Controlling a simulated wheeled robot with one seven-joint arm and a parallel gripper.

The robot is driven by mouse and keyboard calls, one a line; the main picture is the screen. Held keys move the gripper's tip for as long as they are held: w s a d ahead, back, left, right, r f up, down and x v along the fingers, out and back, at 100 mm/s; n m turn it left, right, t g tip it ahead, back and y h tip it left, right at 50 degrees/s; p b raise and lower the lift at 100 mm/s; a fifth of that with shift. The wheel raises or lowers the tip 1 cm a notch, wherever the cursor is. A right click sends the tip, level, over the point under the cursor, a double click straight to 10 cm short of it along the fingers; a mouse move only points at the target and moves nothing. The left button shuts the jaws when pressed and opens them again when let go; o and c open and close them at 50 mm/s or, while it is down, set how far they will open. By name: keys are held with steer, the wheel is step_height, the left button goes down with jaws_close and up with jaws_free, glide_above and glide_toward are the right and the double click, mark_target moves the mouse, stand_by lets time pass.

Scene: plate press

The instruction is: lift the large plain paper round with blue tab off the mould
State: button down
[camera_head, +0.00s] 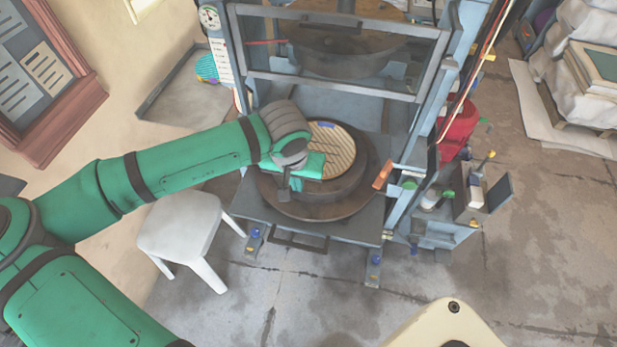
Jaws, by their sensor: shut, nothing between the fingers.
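A tan round (343,151) with darker stripe lines lies on the dark round mould (345,190) in the press. A small blue tab (327,125) shows at the round's far edge. Whether the round is plain paper cannot be told at this size. My gripper (284,193) is over the left front part of the mould. It looks shut and holds nothing that I can see. My wrist and gripper hide the left part of the round. Whether the fingertips touch the mould cannot be told.
The press frame (420,100) has a raised glazed guard (335,50) above the mould. An orange handle (383,175) stands right of the mould. A white stool (180,228) stands at front left, and a side shelf with bottles (445,215) at right. The floor in front is clear.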

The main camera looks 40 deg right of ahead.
steer(key=shift+s+d, duration=0.15)
steer(key=shift+s, duration=0.15)
steer(key=shift+w+a+f, duration=0.1)
steer(key=shift+w+a, duration=0.1)
steer(key=shift+w, duration=0.2)
steer(key=shift+w+d, duration=0.3)
steer(key=shift+w, duration=0.2)
steer(key=shift+s+d, duration=0.15)
steer(key=shift+s, duration=0.25)
steer(key=shift+a, duration=0.25)
steer(key=shift+d+r, duration=0.15)
steer(key=shift+r, duration=0.7)
